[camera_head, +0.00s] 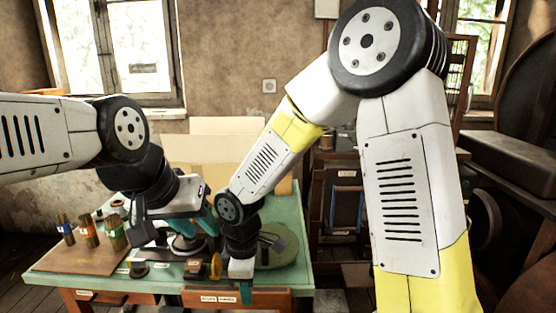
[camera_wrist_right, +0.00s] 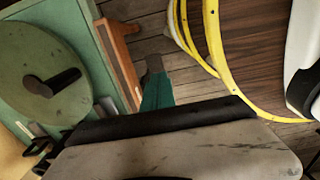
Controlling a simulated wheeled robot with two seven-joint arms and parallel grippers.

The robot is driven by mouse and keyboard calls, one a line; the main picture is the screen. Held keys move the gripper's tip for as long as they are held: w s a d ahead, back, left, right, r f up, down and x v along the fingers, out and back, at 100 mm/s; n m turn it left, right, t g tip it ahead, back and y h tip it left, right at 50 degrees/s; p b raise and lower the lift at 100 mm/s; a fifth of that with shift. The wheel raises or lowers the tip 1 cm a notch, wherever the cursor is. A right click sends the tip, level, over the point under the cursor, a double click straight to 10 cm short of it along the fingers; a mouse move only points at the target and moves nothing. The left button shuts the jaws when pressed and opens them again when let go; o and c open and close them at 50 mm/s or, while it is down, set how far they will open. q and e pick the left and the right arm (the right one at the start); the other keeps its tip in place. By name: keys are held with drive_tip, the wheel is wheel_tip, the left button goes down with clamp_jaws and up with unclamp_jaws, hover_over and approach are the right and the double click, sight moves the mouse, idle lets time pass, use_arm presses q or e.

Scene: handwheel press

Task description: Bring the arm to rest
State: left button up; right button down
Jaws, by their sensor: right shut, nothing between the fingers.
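My right arm reaches down over the front of the green table (camera_head: 45,272). Its gripper (camera_head: 246,293) is shut and empty just off the table's front edge, and its teal fingers show in the right wrist view (camera_wrist_right: 157,92) over the floor. A round green disc (camera_head: 287,247) lies on the table behind that gripper. It shows in the right wrist view (camera_wrist_right: 25,75) with a dark handle-like bar, apart from the fingers. My left gripper (camera_head: 195,222) hangs above the table, left of the right one. Its fingertips are partly hidden, and I cannot tell its opening.
Several small cans (camera_head: 88,232) stand on a brown board (camera_head: 70,260) at the table's left. A dark round-based device (camera_head: 187,246) is below my left gripper, beside a small yellow piece (camera_head: 215,265). Dark cabinets and machinery (camera_head: 510,165) stand at the right.

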drive_tip(key=w+d+r+m+t+y, duration=0.1)
drive_tip(key=d+r+m+t, duration=0.2)
drive_tip(key=d+r+m, duration=0.7)
use_arm(q)
drive_tip(key=shift+s, duration=0.35)
use_arm(e)
drive_tip(key=s+d+r+m+t, duration=0.1)
drive_tip(key=s+d+r+m, duration=0.2)
drive_tip(key=d+r, duration=0.2)
drive_tip(key=s+d+r+m+t+y, duration=0.1)
drive_tip(key=s+d+r+m+t, duration=0.1)
drive_tip(key=d+r, duration=0.4)
drive_tip(key=shift+s+d+r+m, duration=0.4)
drive_tip(key=shift+s+m, duration=0.4)
drive_tip(key=shift+m, duration=0.4)
drive_tip(key=shift+a, duration=0.15)
